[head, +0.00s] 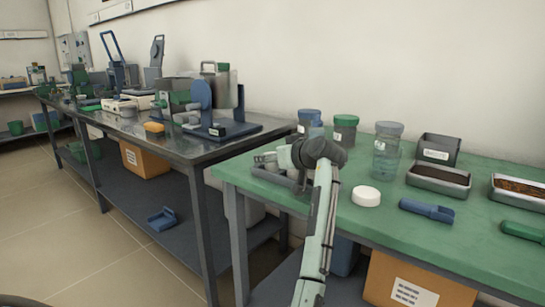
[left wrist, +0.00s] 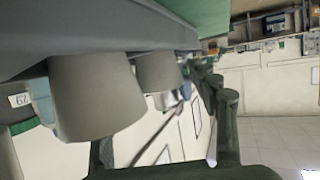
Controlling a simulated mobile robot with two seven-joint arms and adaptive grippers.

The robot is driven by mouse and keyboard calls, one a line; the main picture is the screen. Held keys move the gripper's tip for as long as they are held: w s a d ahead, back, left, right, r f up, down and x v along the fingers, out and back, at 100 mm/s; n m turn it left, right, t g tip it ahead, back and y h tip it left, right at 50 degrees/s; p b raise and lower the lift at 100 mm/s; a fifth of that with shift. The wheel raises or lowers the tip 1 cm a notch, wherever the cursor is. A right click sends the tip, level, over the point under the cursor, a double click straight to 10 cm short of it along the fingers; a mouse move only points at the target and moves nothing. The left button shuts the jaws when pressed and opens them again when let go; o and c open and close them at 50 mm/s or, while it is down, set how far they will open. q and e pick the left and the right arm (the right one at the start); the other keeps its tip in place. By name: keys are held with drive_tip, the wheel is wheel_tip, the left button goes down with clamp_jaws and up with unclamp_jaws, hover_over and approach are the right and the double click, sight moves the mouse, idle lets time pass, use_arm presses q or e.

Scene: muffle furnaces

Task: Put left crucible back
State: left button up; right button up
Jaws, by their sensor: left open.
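Two grey, tapered crucibles show side by side in the left wrist view, a nearer one (left wrist: 95,95) and a farther one (left wrist: 160,72). They appear upside down in that tilted view, against a grey tray or ledge (left wrist: 100,35). My left gripper (head: 267,158) is open at the left end of the green table, over a grey tray (head: 288,181). Dark finger parts show low in the wrist view, apart from the crucibles. My arm and wrist hide much of the tray in the head view. My right gripper is not in view.
On the green table (head: 330,212) are a white round lid (head: 366,196), a blue tool (head: 426,211), lidded jars (head: 387,150) and sample trays (head: 438,181). A dark metal bench (head: 160,140) with furnace equipment stands left, beyond a gap. The green table's front middle has some free room.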

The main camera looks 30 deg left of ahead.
use_arm(q)
drive_tip(key=shift+r, duration=0.2)
drive_tip(key=shift+s+d+r, duration=0.1)
drive_tip(key=shift+d, duration=0.25)
drive_tip(key=v, duration=1.1)
drive_tip(key=shift+s+d, duration=0.1)
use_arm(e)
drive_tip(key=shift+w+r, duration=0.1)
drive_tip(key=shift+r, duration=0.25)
